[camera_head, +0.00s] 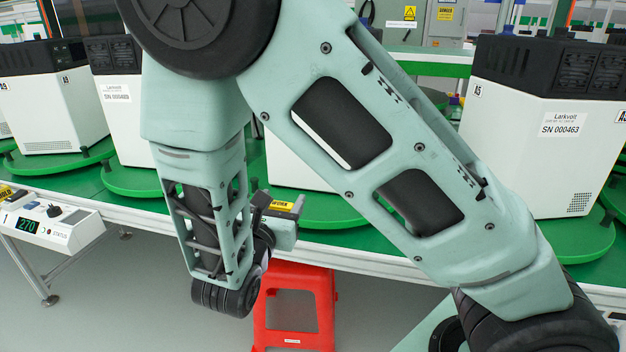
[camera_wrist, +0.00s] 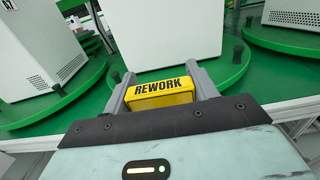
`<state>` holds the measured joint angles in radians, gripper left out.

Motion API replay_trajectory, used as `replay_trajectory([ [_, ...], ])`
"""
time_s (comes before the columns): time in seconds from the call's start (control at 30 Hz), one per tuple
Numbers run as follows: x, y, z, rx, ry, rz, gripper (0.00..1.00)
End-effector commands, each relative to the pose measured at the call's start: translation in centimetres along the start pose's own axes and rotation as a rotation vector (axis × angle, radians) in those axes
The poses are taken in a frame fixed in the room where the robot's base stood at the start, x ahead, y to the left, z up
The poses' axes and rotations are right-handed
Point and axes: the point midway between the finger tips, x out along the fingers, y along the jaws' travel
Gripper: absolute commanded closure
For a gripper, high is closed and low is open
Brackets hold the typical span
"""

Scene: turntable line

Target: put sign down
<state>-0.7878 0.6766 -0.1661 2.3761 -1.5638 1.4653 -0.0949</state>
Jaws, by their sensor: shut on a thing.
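A yellow sign (camera_wrist: 160,91) reading "REWORK" is held between the two fingers of my gripper (camera_wrist: 162,88) in the wrist view. It is upright enough for its lettering to face the wrist camera. Beyond it a white box (camera_wrist: 165,35) stands on a green turntable (camera_wrist: 232,70). In the head view, part of the yellow sign (camera_head: 281,206) shows at my gripper (camera_head: 282,228), in front of the line's edge. My arm hides much of the middle there. I cannot tell whether the sign touches anything below.
White machines with black tops (camera_head: 545,125) stand on green turntables (camera_head: 565,240) along the line. A control box (camera_head: 62,225) showing 270 is at the front left. A red stool (camera_head: 294,300) stands below the line's edge.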

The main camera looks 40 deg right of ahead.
Motion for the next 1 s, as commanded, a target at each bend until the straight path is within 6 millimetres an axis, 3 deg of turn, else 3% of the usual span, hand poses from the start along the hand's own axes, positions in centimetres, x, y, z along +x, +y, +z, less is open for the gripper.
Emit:
replay_trajectory([
  [0.3, 8.5, -0.2, 0.0, 0.0, -0.003, -0.006, 0.67],
  [0.5, 12.6, -0.1, 0.0, 0.0, -0.002, -0.002, 0.67],
  [0.87, 15.8, -0.1, 0.0, 0.0, -0.002, -0.002, 0.67],
  [1.0, 15.5, 0.0, -2.8, -0.005, -0.001, 0.001, 0.67],
])
